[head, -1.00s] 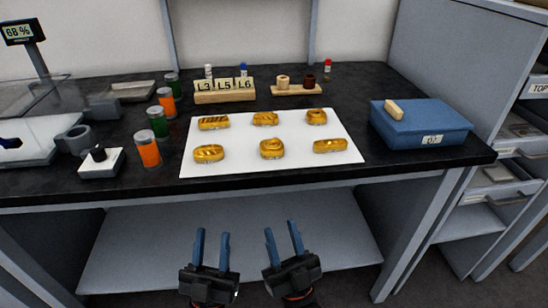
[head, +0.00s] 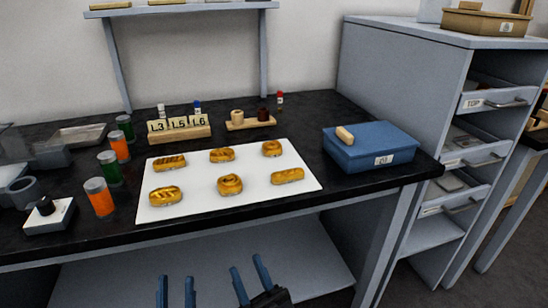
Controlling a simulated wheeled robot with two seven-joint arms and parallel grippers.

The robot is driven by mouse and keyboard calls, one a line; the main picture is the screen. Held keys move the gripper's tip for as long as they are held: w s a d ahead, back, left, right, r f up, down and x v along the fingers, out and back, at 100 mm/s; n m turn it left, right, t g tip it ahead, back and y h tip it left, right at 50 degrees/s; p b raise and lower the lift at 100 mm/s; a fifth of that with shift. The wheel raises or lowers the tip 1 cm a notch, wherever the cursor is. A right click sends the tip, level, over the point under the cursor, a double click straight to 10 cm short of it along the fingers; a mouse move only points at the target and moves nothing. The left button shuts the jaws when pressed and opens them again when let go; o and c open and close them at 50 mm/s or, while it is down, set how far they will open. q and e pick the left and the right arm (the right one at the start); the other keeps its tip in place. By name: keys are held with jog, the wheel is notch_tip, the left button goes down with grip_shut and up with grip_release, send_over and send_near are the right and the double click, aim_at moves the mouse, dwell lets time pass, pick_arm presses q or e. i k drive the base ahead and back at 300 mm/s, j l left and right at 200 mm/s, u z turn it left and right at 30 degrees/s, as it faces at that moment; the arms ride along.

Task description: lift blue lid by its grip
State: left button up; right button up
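A blue box with a blue lid (head: 385,139) stands at the right end of the black worktop. A tan, rounded wooden grip (head: 345,136) sits at the left side of the lid, and a white label is on the box's front. The lid lies on the box. My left gripper (head: 176,288) and my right gripper (head: 249,276) are at the bottom of the head view, in front of the table and well away from the box. Both have their blue fingers apart with nothing between them.
A white board (head: 309,184) with several golden pastry-like pieces lies left of the box. Orange and green jars (head: 99,197) stand further left. A wooden block with number tiles (head: 180,135) is behind the board. A drawer cabinet (head: 400,60) rises to the right of the table.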

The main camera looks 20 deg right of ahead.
aim_at(365, 139)
jog(key=z, duration=0.5)
jog(key=k+j+z, duration=0.2)
jog(key=z, duration=0.2)
jog(key=k+j+z, duration=0.25)
jog(key=z, duration=0.2)
jog(key=k+j+z, duration=0.1)
jog(key=z, duration=0.3)
jog(key=k, duration=0.4)
